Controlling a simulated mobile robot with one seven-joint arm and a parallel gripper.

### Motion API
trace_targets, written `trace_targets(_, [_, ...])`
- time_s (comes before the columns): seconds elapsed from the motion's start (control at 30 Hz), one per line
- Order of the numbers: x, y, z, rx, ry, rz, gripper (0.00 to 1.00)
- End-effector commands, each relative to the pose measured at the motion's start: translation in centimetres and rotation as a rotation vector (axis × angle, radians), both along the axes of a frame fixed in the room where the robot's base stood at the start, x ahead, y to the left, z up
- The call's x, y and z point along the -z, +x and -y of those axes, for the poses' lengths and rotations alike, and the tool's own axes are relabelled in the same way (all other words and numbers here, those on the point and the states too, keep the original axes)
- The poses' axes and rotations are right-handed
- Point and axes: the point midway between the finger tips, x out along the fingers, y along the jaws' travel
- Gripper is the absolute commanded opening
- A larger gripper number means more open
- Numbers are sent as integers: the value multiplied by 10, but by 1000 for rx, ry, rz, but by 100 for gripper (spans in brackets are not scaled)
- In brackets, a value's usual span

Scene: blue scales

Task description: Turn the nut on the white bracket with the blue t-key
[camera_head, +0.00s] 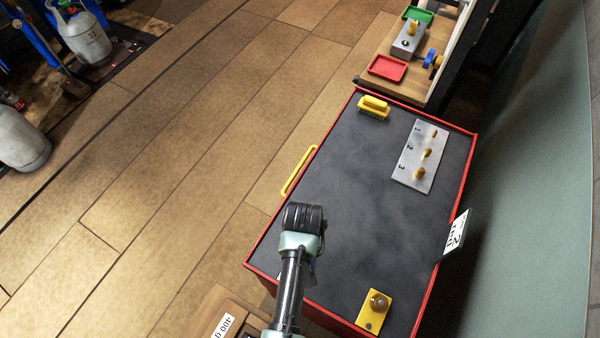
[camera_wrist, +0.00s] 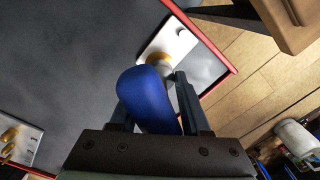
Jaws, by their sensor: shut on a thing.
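The blue t-key (camera_wrist: 148,95) is held between the two dark fingers of my gripper (camera_wrist: 155,108) in the wrist view. Its rounded blue handle fills the space between the fingers. The white bracket (camera_wrist: 178,40) lies beyond it, near the red edge. A brass-coloured part, likely the nut (camera_wrist: 160,57), shows on the bracket just past the handle, with a grey part beside it. I cannot tell whether the key sits on the nut.
The dark red-edged cabinet top (camera_head: 360,215) is clear in the middle. A metal plate (camera_head: 408,167) with brass pegs, a yellow brush (camera_head: 374,107) and a yellow plate with a knob (camera_head: 364,322) stand on it. A white sign (camera_head: 456,232) is at the right edge.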

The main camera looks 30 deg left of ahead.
Motion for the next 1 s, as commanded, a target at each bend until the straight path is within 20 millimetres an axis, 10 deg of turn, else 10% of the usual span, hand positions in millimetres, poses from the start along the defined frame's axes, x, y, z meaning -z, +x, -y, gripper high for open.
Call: trace_targets(1.0, [12,1,0,0,1,2,0])
